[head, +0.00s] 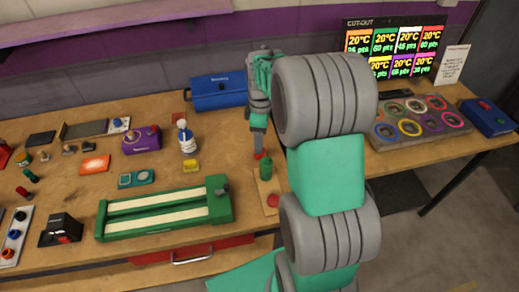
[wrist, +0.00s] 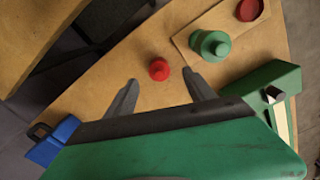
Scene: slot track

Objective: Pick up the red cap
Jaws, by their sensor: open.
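The red cap (wrist: 159,69) is a small round red piece with a knob, standing on the wooden bench top. In the wrist view it lies just beyond the gap between the fingertips of my gripper (wrist: 161,82). My gripper is open and empty, with one finger on either side of the gap. In the head view the cap (head: 260,155) shows as a small red patch at the lower end of my gripper (head: 259,146). Whether the fingers are level with the cap or above it I cannot tell.
A green bottle-like piece (wrist: 210,45) and a red disc (wrist: 249,10) sit on a wooden board close by. The green slotted track (head: 160,211) lies left of the board. A blue box (head: 217,92) stands behind. A white bottle (head: 186,137) is to the left.

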